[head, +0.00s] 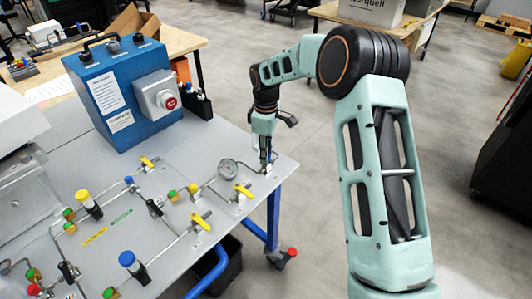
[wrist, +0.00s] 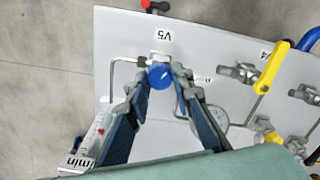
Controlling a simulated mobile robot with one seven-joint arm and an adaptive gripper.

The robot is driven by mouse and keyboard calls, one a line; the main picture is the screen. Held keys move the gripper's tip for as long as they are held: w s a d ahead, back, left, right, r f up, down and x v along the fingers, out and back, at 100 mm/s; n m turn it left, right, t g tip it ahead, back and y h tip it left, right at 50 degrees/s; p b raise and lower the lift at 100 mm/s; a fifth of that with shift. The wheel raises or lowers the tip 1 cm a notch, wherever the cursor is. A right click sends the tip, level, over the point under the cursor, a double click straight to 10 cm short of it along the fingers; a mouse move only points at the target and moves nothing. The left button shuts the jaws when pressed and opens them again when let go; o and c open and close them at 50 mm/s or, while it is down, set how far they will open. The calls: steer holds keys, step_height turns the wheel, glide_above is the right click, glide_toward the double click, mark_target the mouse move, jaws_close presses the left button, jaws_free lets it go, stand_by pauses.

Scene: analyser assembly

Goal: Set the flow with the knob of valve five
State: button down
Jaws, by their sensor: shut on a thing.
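The blue knob of valve five (wrist: 160,76) sits below the label V5 (wrist: 163,36) near the panel's edge in the wrist view. My gripper (wrist: 160,82) has its two fingertips closed on either side of this knob, touching it. In the head view my gripper (head: 266,166) points down at the panel's right corner, and its fingers hide most of the knob there.
A round gauge (head: 228,170) stands left of my gripper. Valves with yellow levers (head: 243,190) lie nearby on the grey panel (head: 185,255). A blue box with a red button (head: 130,90) stands farther back. The floor right of the table is open.

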steer(key=shift+r, duration=0.1)
stand_by(0.3)
steer(key=c, duration=1.7)
jaws_free()
step_height(320, 180, up, 12)
steer(key=shift+f, duration=0.1)
